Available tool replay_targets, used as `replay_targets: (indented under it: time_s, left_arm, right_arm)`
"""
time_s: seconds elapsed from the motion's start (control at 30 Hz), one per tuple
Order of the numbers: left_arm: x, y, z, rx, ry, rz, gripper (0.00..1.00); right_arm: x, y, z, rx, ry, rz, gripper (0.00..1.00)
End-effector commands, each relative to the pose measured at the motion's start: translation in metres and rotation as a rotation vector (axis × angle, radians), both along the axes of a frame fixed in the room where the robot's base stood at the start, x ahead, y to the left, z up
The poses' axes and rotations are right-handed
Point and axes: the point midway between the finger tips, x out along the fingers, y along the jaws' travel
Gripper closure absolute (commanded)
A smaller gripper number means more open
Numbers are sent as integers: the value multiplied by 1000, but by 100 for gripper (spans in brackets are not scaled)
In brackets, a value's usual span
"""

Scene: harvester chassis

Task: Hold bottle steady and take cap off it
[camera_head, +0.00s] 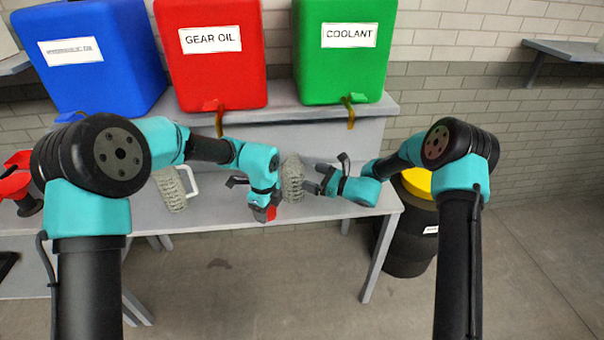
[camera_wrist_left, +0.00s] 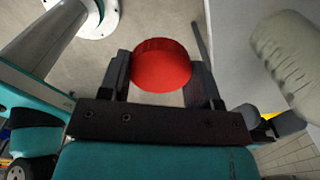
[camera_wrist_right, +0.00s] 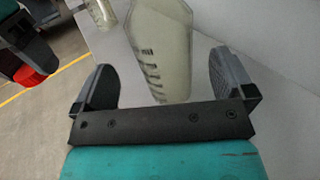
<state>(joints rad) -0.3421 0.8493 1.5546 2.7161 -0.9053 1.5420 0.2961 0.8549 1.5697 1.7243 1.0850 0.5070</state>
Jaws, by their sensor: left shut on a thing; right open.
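A pale, ribbed bottle (camera_head: 292,180) stands between my two grippers on the grey table. My left gripper (camera_head: 264,208) is to its left and nearer the table's front edge. It is shut on a red cap (camera_wrist_left: 161,66), which is apart from the bottle; the cap also shows in the head view (camera_head: 270,213). My right gripper (camera_head: 318,181) is open just right of the bottle. In the right wrist view, the bottle (camera_wrist_right: 160,45) with dark markings appears between its spread fingers; I cannot see contact. The bottle's mouth is not clear.
A pale jug with a handle (camera_head: 171,188) stands further left on the table (camera_head: 340,205). Blue, red GEAR OIL (camera_head: 212,70) and green COOLANT (camera_head: 343,75) tanks sit on a raised shelf behind. A black drum with a yellow top (camera_head: 408,240) stands at the right.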

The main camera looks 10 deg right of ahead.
Motion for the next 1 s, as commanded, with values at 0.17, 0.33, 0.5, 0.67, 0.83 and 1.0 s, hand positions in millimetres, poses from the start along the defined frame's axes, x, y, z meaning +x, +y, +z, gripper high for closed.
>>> replay_targets:
  time_s: [0.17, 0.33, 0.5, 0.67, 0.83, 1.0]
  left_arm:
    - [0, 0, 0, 0, 0, 0, 71]
    - [0, 0, 0, 0, 0, 0, 71]
    - [0, 0, 0, 0, 0, 0, 71]
    - [0, 0, 0, 0, 0, 0, 71]
    - [0, 0, 0, 0, 0, 0, 71]
    - [0, 0, 0, 0, 0, 0, 71]
  right_arm:
    - [-18, -22, 0, -1, -1, -1, 0]
    - [-25, -30, 0, -1, 1, -1, 0]
    - [-26, -30, 0, 0, 0, 0, 0]
    - [-26, -30, 0, 0, 0, 0, 0]
    - [-26, -30, 0, 0, 0, 0, 0]
    - [-26, -30, 0, -1, 1, 0, 0]
